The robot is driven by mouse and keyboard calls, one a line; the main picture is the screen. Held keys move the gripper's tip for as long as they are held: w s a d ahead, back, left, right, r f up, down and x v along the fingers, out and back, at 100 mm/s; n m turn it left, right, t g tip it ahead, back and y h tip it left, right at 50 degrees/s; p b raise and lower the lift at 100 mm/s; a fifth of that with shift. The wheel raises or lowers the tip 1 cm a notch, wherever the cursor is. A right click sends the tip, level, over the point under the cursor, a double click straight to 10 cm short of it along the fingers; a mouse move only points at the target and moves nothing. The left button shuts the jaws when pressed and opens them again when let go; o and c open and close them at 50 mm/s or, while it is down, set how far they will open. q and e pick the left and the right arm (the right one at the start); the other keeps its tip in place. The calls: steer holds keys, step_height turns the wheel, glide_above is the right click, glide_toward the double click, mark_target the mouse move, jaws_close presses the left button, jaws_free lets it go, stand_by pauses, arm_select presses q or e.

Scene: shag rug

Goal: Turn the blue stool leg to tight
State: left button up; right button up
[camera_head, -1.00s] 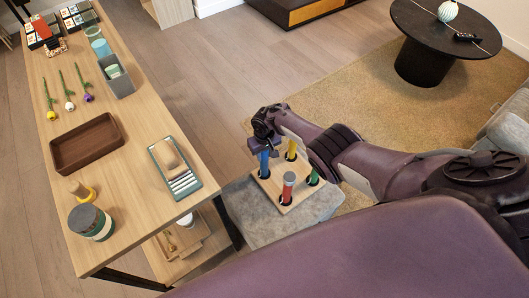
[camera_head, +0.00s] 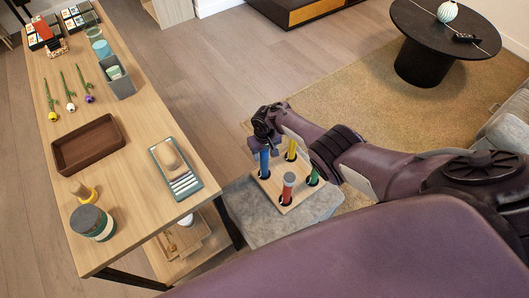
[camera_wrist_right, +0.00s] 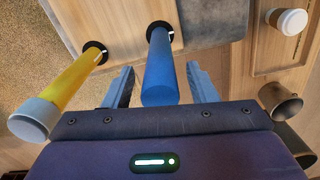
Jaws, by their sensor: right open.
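The blue stool leg (camera_head: 264,162) stands upright in a dark socket at one corner of the wooden stool seat (camera_head: 272,187). My right gripper (camera_head: 262,146) is at the leg's upper end. In the right wrist view the blue leg (camera_wrist_right: 160,70) lies between the two fingers of my right gripper (camera_wrist_right: 163,88), with a gap on each side. The fingers are open. The yellow leg (camera_head: 291,149), red leg (camera_head: 288,188) and green leg (camera_head: 313,176) stand in the seat's other sockets. The yellow leg also shows in the right wrist view (camera_wrist_right: 65,85), left of the fingers. My left gripper is out of view.
The seat rests on a grey padded block (camera_head: 240,205). A long wooden table (camera_head: 130,195) at left holds a brown tray (camera_head: 88,146), a brush-like item in a teal tray, flowers and jars. A round black table (camera_head: 425,60) stands farther back on the rug.

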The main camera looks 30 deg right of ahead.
step_height(320, 180, up, 7)
steer(key=p, duration=0.3)
steer(key=shift+f, duration=0.1)
stand_by(0.4)
